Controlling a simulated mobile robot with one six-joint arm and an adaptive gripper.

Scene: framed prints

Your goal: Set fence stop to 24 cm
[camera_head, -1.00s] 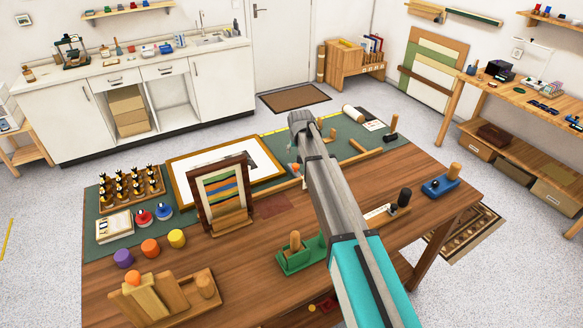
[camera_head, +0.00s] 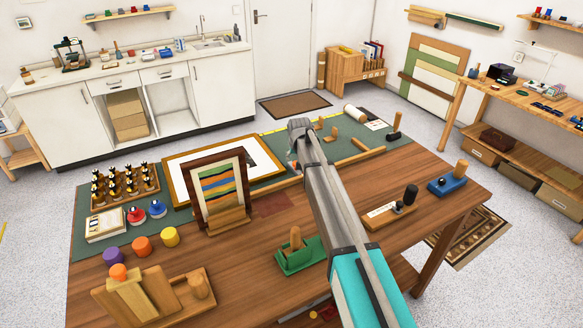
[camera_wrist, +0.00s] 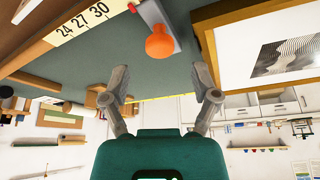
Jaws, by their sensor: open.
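The fence stop shows in the wrist view as a grey plate with a round orange knob (camera_wrist: 160,44). A yellow scale strip (camera_wrist: 80,22) beside it reads 24, 27 and 30; the stop sits on the far side of the 30 from the 24. The exact reading cannot be told. My gripper (camera_wrist: 166,86) is open and empty, its fingers apart, with the knob ahead of the gap and not between the fingertips. In the head view my gripper (camera_head: 300,140) hangs over the back of the table near the wooden fence (camera_head: 360,155), and hides the stop.
A large framed print (camera_head: 180,175) lies left of my gripper; a small upright frame (camera_head: 218,192) stands in front of it. A green block (camera_head: 298,258), a black-knobbed tool (camera_head: 408,198) and a blue tool (camera_head: 446,186) stand near the front. Bare wood lies between.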

